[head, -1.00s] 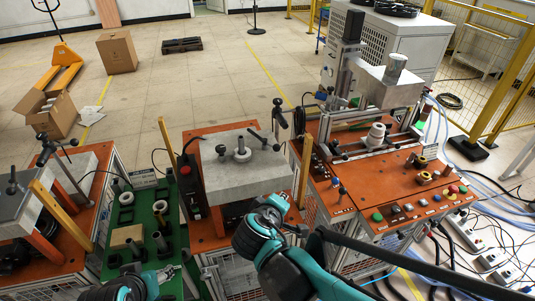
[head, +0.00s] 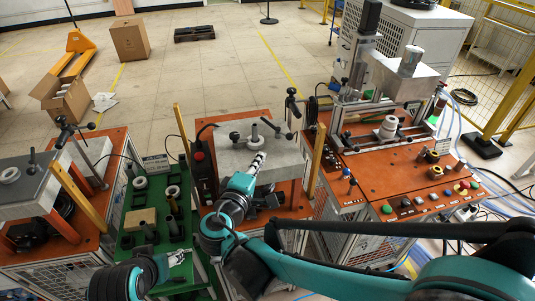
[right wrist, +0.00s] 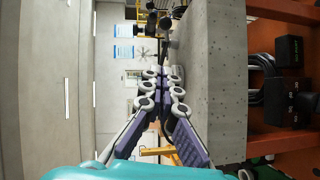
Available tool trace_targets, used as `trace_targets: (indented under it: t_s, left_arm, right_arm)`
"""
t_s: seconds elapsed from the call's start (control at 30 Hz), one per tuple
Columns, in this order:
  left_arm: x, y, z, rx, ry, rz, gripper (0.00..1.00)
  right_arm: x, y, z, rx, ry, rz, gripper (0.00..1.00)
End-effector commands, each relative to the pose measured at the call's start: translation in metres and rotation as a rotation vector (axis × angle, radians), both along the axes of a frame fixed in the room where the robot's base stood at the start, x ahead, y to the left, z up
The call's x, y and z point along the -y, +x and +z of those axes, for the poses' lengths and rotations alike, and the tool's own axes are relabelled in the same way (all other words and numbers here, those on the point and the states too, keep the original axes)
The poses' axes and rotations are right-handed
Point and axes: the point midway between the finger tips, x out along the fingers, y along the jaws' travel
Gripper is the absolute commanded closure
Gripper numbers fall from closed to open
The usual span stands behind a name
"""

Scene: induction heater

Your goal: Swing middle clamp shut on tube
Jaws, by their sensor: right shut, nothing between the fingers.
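The middle station has a grey block (head: 232,158) on an orange table. A pale ring-topped tube part (head: 255,137) stands on the block, partly hidden by my gripper, with black-knobbed clamp hardware (head: 271,124) beside it. A post with a black handle (head: 292,104) stands at the block's right rear corner. I cannot tell the clamp's exact angle. My right gripper (head: 259,160) is shut and empty over the block, close in front of the tube.
A yellow post (head: 318,147) stands right of the block and another (head: 183,130) to its left. A green table (head: 128,240) with rings and pegs lies left. The right station has an orange button panel (head: 420,196). A left station (head: 28,195) has a similar block.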

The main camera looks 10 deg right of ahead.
Motion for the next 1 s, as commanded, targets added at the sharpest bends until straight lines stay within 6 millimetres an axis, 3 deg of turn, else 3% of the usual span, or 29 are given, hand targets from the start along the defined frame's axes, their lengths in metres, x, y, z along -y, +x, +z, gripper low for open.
trace_targets:
  t_s: [0.43,0.7,1.0]
  left_arm:
    - [0.000,0.000,-0.024,0.000,0.000,0.000,0.47]
    - [0.000,0.000,-0.032,0.000,0.000,0.000,0.47]
    - [0.000,0.000,-0.032,0.000,0.000,0.000,0.47]
  right_arm:
    - [0.048,0.077,-0.015,0.000,0.001,-0.005,1.00]
    - [0.077,0.083,-0.020,-0.001,0.000,-0.001,1.00]
    - [0.081,0.084,-0.020,-0.001,0.001,0.000,1.00]
